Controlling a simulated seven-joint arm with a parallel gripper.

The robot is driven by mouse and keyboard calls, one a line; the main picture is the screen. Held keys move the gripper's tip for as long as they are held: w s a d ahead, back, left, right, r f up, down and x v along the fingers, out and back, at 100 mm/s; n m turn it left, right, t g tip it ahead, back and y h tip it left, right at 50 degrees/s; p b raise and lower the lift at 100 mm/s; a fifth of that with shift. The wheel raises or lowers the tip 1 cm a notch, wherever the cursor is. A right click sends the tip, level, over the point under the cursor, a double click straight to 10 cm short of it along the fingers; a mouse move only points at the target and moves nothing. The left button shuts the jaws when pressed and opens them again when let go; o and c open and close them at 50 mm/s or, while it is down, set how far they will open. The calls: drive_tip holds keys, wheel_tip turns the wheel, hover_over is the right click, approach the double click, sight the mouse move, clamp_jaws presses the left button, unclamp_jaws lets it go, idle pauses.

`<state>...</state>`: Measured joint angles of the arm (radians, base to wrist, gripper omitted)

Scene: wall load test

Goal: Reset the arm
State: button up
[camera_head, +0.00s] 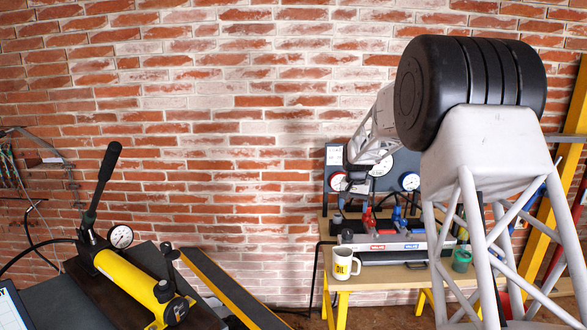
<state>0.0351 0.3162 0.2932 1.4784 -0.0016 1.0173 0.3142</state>
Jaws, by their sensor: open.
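My gripper (356,184) is small and dark in the view, at the end of a pale grey arm link right of centre. It hangs in front of a dark panel with round gauges (408,181), above the wooden bench. Its jaws are open, and I see nothing held between them. The fingers are hard to make out against the panel. The near part of the arm, with a large black ribbed joint and a pale lattice link, fills the right side and hides part of the bench.
A yellow hydraulic hand pump (128,277) with a black lever and gauge stands at lower left. A white mug (342,263) stands at the front left of the wooden bench (395,277); a green cup (461,260) is at its right. The brick wall (220,130) is behind.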

drive_tip(key=s+a+r+n, duration=0.1)
drive_tip(key=s+r, duration=0.4)
drive_tip(key=s, duration=0.5)
drive_tip(key=s+r+t, duration=0.1)
drive_tip(key=s+r, duration=0.3)
drive_tip(key=s, duration=0.6)
drive_tip(key=s+a+r+n, duration=0.1)
drive_tip(key=s+r, duration=0.4)
drive_tip(key=s, duration=0.5)
drive_tip(key=s+f+n, duration=0.1)
drive_tip(key=s+f, duration=0.1)
drive_tip(key=s, duration=1.3)
drive_tip(key=s+f+t, duration=0.1)
drive_tip(key=s+f, duration=0.2)
drive_tip(key=s, duration=1.3)
drive_tip(key=shift+s+a+n, duration=0.3)
drive_tip(key=shift+a+n, duration=0.1)
drive_tip(key=shift+f, duration=0.1)
drive_tip(key=shift+c, duration=0.5)
